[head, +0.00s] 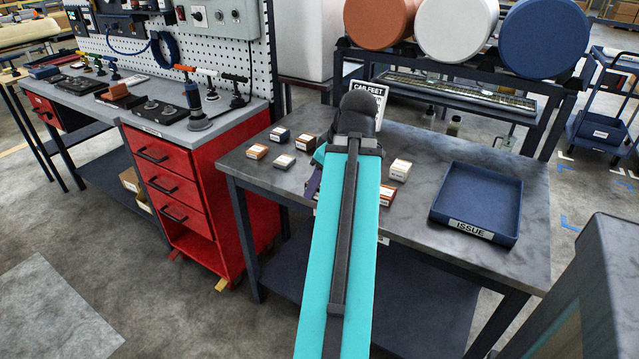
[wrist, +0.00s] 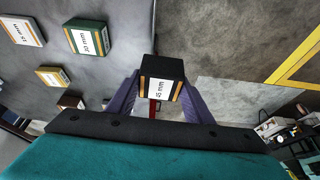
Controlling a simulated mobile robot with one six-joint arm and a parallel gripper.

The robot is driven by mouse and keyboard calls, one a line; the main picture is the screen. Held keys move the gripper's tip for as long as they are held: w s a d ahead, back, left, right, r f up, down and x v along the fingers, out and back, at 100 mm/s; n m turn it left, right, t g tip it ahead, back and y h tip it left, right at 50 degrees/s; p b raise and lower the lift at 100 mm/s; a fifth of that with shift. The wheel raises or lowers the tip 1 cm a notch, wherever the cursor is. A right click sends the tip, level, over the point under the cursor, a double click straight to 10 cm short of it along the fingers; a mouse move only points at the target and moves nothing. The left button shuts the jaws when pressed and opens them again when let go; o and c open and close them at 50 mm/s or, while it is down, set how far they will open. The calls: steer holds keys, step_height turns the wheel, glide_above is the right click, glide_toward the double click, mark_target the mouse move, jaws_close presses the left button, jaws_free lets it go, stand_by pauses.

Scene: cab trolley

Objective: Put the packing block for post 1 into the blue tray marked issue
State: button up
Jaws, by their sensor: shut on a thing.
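My gripper (wrist: 160,92) is shut on a dark block (wrist: 149,68) with orange bands and a white mm label, its number hard to read. The block sits between the two purple fingers in the wrist view. In the head view my arm hides the held block, and only a bit of a purple finger (head: 313,184) shows over the grey table. The blue tray (head: 439,213) marked ISSUE lies empty on the table's right side, to the right of my gripper. No frame shows which block belongs to post 1.
Several small labelled blocks stand on the table, among them one at the left (head: 257,152) and one right of my arm (head: 400,169). A CAB FEET sign (head: 378,90) stands behind. A rack with large rolls (head: 455,30) rises at the back. Bare tabletop lies before the tray.

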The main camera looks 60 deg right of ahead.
stand_by(0.4)
steer(key=w+a+f, duration=0.1)
steer(key=w+a, duration=0.8)
steer(key=w, duration=0.4)
steer(key=w+a+f, duration=0.1)
steer(key=w+a, duration=0.8)
steer(key=w, duration=0.3)
steer(key=w+a, duration=0.4)
steer(key=a, duration=0.5)
steer(key=w+a, duration=0.4)
steer(key=a, duration=0.5)
steer(key=w+a, duration=0.5)
steer(key=a, duration=0.4)
steer(key=shift+a+n, duration=0.3)
